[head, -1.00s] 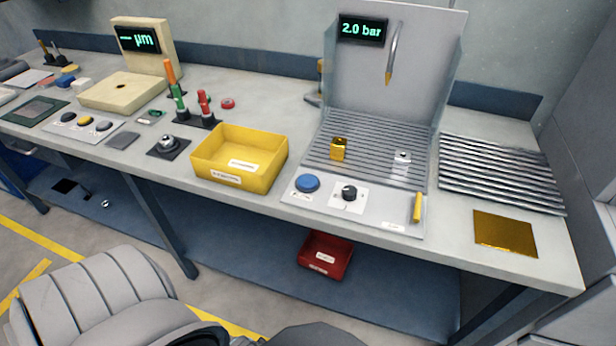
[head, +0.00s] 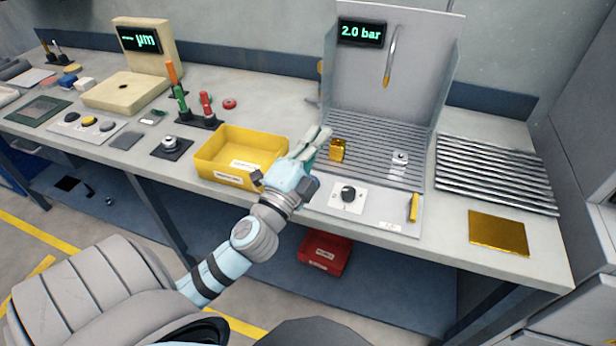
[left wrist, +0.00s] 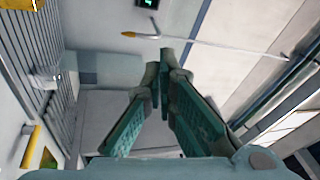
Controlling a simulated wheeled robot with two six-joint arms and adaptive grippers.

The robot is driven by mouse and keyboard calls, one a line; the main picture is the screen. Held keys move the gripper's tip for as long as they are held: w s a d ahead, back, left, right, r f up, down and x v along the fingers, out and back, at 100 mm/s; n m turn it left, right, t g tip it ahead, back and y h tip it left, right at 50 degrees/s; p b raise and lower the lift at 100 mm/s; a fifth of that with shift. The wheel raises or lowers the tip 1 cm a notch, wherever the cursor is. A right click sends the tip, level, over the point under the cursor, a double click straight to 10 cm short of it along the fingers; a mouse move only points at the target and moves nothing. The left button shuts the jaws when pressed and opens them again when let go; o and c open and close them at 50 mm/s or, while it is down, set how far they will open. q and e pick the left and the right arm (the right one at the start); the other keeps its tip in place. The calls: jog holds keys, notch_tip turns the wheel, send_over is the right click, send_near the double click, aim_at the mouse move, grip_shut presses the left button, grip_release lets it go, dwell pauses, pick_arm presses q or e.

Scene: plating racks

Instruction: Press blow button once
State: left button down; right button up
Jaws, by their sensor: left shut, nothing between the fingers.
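My left gripper (head: 323,136) reaches over the front edge of the bench, at the left front of the blow station (head: 438,80). Its fingers are shut and empty, and they also show together in the left wrist view (left wrist: 162,62). The round blue button, seen earlier on the station's front panel (head: 375,211), is now hidden behind the gripper and wrist. I cannot tell whether the gripper touches it. The black knob (head: 348,193) is just right of the gripper. The station display (head: 361,32) reads 2.0 bar. My right gripper is not in view.
A yellow bin (head: 222,175) stands close left of the gripper. A gold block (head: 337,149) and a silver part (head: 400,158) stand on the slatted grate. The air nozzle (head: 389,62) hangs above. A yellow lever (head: 413,208) is at the panel's right.

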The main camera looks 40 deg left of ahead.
pick_arm(q)
jog(key=w+d+r+m+h, duration=0.1)
jog(key=d+r+m+h, duration=0.2)
jog(key=d+m+h, duration=0.35)
jog(key=d+r+m+h, duration=0.35)
jog(key=m+h, duration=0.35)
jog(key=m, duration=0.5)
notch_tip(320, 180, down, 4)
jog(key=w+d+m+g+h, duration=0.2)
jog(key=m+g, duration=0.5)
jog(key=m, duration=0.3)
jog(key=a+f+m+g+y, duration=0.1)
jog(key=a+f+y, duration=0.2)
jog(key=a, duration=0.3)
jog(key=w+a+f+m+g+y, duration=0.1)
jog(key=a+f+g+y, duration=0.1)
jog(key=a+y, duration=0.2)
jog(key=a+f+m+g+y, duration=0.1)
jog(key=a+f+y, duration=0.2)
jog(key=a, duration=0.4)
jog(key=shift+w+a+f+m+g+y, duration=0.3)
jog(key=shift+m+y, duration=0.05)
jog(key=shift+y, duration=0.4)
jog(key=shift+f, duration=0.1)
notch_tip(320, 180, down, 8)
jog(key=b, duration=0.6)
jog(key=shift+f+b, duration=0.45)
